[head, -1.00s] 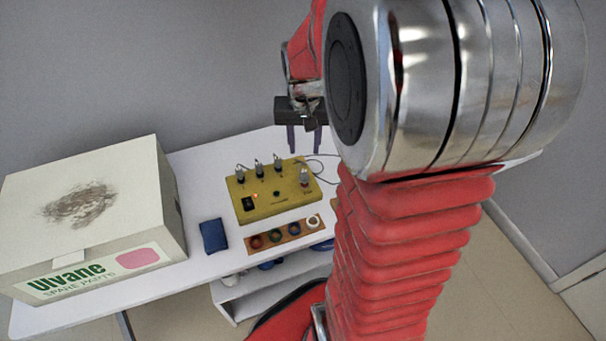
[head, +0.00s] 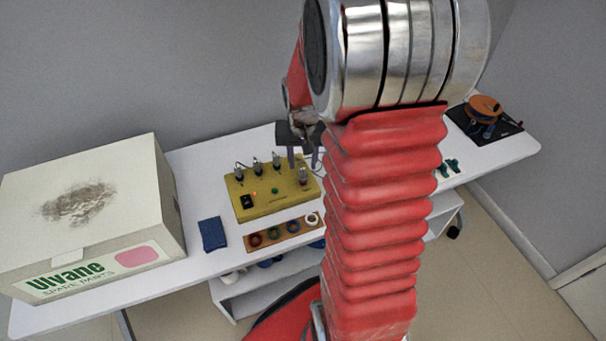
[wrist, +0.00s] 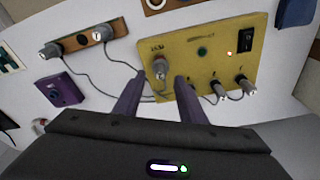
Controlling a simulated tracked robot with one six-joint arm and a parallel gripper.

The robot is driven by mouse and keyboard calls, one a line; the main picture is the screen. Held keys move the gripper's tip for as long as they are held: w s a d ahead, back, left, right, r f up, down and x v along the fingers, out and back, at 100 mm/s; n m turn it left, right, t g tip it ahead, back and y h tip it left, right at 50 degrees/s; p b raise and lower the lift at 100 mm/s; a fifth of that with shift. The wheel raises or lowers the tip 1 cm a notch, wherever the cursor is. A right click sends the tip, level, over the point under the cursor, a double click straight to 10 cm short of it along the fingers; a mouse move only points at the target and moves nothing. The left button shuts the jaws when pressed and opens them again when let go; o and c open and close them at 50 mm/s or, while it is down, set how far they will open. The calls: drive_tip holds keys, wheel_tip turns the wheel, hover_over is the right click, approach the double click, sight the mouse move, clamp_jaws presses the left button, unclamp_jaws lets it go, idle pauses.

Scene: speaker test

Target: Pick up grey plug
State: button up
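A grey plug (head: 303,176) stands in the right end of the yellow box (head: 262,208). In the wrist view the same plug (wrist: 159,68) has a cable and stands just beyond my open purple fingertips, roughly between them. My gripper (wrist: 155,82) is empty; whether a finger touches the plug I cannot tell. In the head view my gripper (head: 303,164) is just above that end of the box, partly hidden by my arm. Other grey plugs (head: 258,164) stand in a row at the box's back edge; some show in the wrist view (wrist: 219,94).
A wooden strip with coloured rings (head: 283,233) lies in front of the box. A blue block (head: 213,234) and a large carton (head: 90,220) are left. An orange reel on a dark board (head: 485,110) is far right. Two more grey plugs (wrist: 50,50) are on a wooden strip.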

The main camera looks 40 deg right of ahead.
sight(303, 169)
drive_tip(key=shift+w+d+f, duration=0.1)
drive_tip(key=shift+w+f, duration=0.05)
drive_tip(key=shift+f, duration=1.15)
drive_tip(key=shift+w+d+f, duration=0.1)
drive_tip(key=shift+w+f, duration=0.05)
drive_tip(key=shift+f, duration=1.1)
drive_tip(key=shift+c, duration=0.2)
clamp_jaws()
wheel_tip(303, 169, up, 10)
drive_tip(key=shift+r, duration=0.1)
